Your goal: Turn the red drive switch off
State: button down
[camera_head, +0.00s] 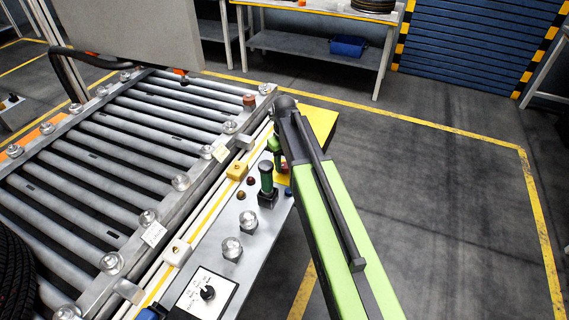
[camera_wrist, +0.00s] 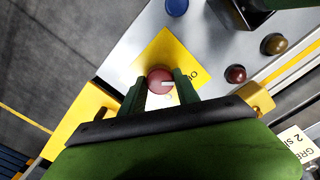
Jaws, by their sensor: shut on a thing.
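The red drive switch (camera_wrist: 160,80) is a round red knob with a white pointer line, set on a yellow plate (camera_wrist: 166,47) with dark lettering beside it. In the wrist view the pointer line points to the right. My gripper (camera_wrist: 160,79) has one dark green finger on each side of the knob and is shut on it. In the head view my green arm comes down over the far end of the control panel (camera_head: 210,268), and the arm and gripper hide most of the switch there.
A green-handled lever (camera_head: 266,180) stands close beside my gripper on the panel. Clear round buttons (camera_head: 248,221) and a black selector knob (camera_head: 208,293) sit nearer. The roller conveyor (camera_head: 120,150) runs along the left. The floor (camera_head: 430,200) on the right is clear.

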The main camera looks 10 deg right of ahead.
aim_at(285, 165)
jog(key=c, duration=0.9)
grip_release()
notch_tip(285, 165, up, 18)
jog(key=p, duration=1.7)
jog(key=shift+f, duration=0.25)
jog(key=shift+f, duration=0.1)
